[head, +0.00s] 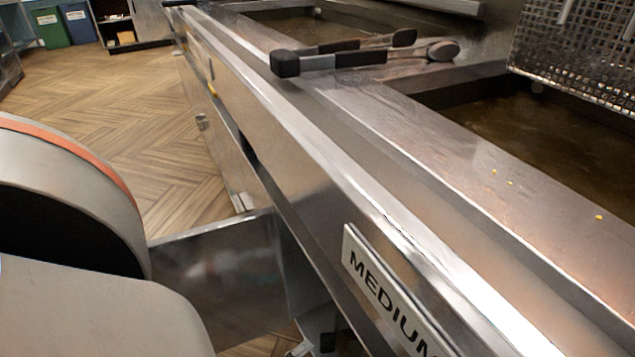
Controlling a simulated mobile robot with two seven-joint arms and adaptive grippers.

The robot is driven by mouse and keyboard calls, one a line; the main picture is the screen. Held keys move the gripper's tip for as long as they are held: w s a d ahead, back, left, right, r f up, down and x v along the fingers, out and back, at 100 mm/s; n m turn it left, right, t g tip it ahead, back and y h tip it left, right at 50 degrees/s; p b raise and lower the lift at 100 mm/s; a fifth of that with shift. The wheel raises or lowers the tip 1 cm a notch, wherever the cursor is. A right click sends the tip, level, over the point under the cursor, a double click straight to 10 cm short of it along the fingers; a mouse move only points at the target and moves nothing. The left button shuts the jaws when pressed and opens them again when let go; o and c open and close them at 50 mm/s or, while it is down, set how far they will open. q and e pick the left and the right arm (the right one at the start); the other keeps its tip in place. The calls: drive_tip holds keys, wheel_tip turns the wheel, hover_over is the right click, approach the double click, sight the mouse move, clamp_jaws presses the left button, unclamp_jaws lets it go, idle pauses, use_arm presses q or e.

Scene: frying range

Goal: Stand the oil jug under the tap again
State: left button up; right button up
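Neither the oil jug nor the tap can be made out in the head view. The steel fryer range (300,150) runs diagonally across the picture, with a sign reading MEDIUM (392,300) on its front. Below the front edge, a steel cabinet door (220,280) stands open. A small grey and black part (322,338) shows at the bottom edge beside the door; I cannot tell what it is. A pale arm of mine with an orange band fills the lower left. Neither gripper is in view.
Tongs (330,60) with black ends lie on the range top between two oil vats, a near one (545,125) and a far one (300,22). A mesh basket (575,55) hangs over the near vat. Wood-look floor (130,110) is clear at the left; bins (65,25) stand far back.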

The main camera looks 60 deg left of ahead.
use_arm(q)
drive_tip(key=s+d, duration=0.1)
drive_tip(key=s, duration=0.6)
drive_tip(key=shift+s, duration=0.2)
